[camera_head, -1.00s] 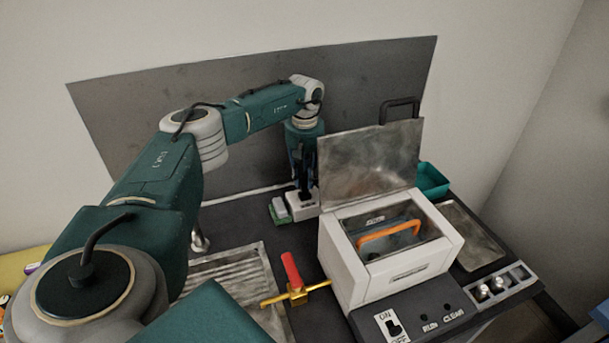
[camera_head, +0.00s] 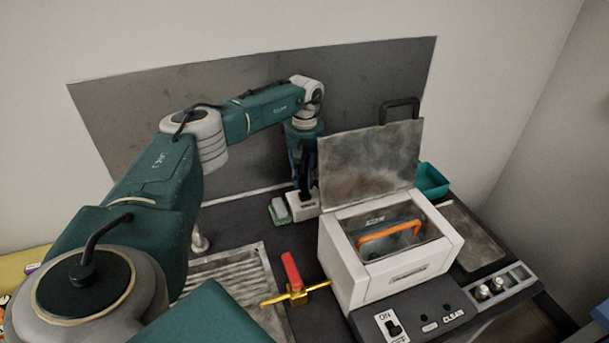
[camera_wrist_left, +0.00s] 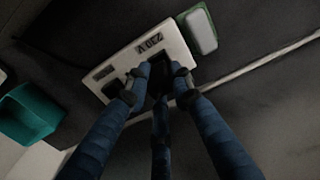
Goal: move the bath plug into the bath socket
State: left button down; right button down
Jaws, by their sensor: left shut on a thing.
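My left gripper (camera_head: 304,188) points down at the back of the bench, left of the white machine. It is shut on a dark plug (camera_wrist_left: 160,77), mostly hidden between the fingers. In the left wrist view its fingertips (camera_wrist_left: 155,82) are over a white socket block (camera_wrist_left: 120,72) marked 230 V. The block also shows in the head view (camera_head: 303,208), below the gripper. The plug is at the block's labelled face; I cannot tell how deep it sits. My right gripper is out of view.
A green and white block (camera_head: 281,211) stands beside the socket block. The white machine (camera_head: 400,270) with its raised metal lid (camera_head: 368,158) and orange handle (camera_head: 388,232) stands close on the right. A red-handled brass valve (camera_head: 294,280) is in front. A teal bin (camera_head: 432,180) is behind.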

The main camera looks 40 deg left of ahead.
aim_at(304, 185)
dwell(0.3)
pick_arm(q)
jog(key=shift+f, duration=0.25)
jog(key=shift+f+b, duration=0.85)
jog(key=shift+f, duration=0.2)
jog(key=shift+f, duration=0.25)
jog(key=c, duration=1.4)
grip_release()
jog(key=shift+c, duration=0.2)
jog(key=shift+r, duration=0.1)
notch_tip(304, 185, up, 12)
jog(key=shift+f, duration=0.15)
